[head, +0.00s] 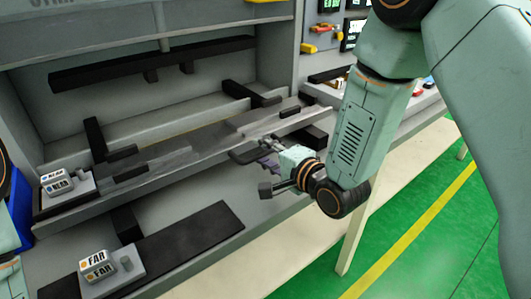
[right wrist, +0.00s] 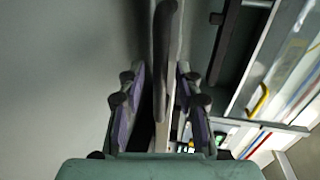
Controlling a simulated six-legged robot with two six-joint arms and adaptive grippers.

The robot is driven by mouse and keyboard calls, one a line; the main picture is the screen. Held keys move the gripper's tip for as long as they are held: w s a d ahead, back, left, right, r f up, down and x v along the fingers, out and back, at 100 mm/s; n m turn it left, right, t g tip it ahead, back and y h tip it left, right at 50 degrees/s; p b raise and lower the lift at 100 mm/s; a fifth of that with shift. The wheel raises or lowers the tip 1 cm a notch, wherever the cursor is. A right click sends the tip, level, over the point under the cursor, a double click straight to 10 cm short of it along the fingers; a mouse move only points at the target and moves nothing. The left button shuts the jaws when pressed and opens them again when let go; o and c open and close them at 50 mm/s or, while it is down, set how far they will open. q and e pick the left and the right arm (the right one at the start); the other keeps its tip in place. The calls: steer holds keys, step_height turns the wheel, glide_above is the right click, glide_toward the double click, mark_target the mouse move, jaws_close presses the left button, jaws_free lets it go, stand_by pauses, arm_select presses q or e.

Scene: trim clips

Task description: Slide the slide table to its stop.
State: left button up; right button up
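The slide table (head: 190,150) appears to be the long grey metal piece running diagonally across the workbench in the head view. A dark handle-like bar (head: 246,156) is at its front edge, beside my right gripper (head: 266,158). In the right wrist view, my right gripper (right wrist: 160,112) has its two purple-padded fingers apart, one on each side of a dark upright bar (right wrist: 162,60) and a thin pale plate edge. Gaps show between pads and bar, so it does not look clamped. My left gripper is not in view. The table's stop cannot be picked out.
A NEAR-labelled block (head: 68,183) sits at the left and a FAR-labelled block (head: 100,265) at the front left. A dark strip (head: 190,235) lies on the front surface. A black rail (head: 150,65) crosses the back. Green floor (head: 440,220) is open at the right.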

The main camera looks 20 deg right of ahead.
steer(key=shift+a, duration=0.1)
steer(key=shift+c, duration=0.3)
steer(key=c, duration=0.6)
jaws_close()
steer(key=shift+f, duration=0.1)
